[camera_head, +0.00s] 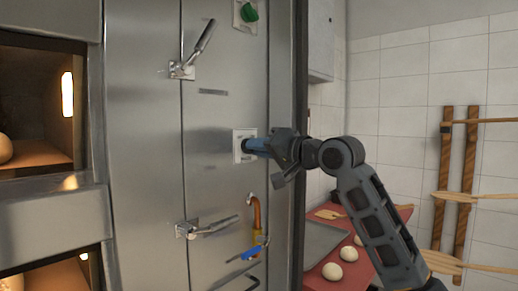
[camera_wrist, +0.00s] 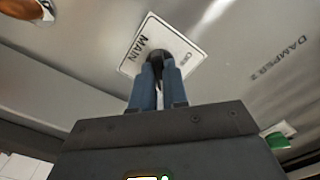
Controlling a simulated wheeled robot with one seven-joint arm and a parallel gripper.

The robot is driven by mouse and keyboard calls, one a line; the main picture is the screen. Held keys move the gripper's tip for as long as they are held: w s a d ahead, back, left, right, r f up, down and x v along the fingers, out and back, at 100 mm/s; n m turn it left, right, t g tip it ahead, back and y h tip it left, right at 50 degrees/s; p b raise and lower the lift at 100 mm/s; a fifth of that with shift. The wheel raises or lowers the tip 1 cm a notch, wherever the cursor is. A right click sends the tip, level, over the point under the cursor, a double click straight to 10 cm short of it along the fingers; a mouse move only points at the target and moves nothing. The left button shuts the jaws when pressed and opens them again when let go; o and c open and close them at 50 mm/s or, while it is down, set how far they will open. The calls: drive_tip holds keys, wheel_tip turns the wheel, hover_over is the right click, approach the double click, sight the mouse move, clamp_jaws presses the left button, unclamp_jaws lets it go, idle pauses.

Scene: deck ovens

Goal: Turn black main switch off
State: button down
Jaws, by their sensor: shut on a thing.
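The black main switch (camera_wrist: 158,47) sits on a white plate (camera_head: 238,153) on the steel oven front. In the wrist view the plate (camera_wrist: 134,55) reads "MAIN", with a short label near its other edge that looks like "OFF". My gripper (camera_head: 249,146) reaches the plate from the right. In the wrist view its blue fingers (camera_wrist: 160,68) are shut on the switch, one on each side. The fingers hide most of the knob, so I cannot tell its exact turn position.
Lever handles stick out above (camera_head: 203,45) and below (camera_head: 212,227) the switch. A green knob (camera_head: 249,12) is higher up. A copper pipe with a blue-handled valve (camera_head: 256,240) is below. Lit oven chambers are at left, a red table with dough balls (camera_head: 332,271) at right.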

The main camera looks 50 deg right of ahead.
drive_tip(key=shift+f+n, duration=0.1)
drive_tip(key=shift+n, duration=0.2)
drive_tip(key=n+b, duration=1.1)
drive_tip(key=n, duration=0.6)
drive_tip(key=shift+d, duration=0.15)
drive_tip(key=shift+n, duration=0.3)
drive_tip(key=c, duration=1.1)
unclamp_jaws()
drive_tip(key=shift+c, duration=0.2)
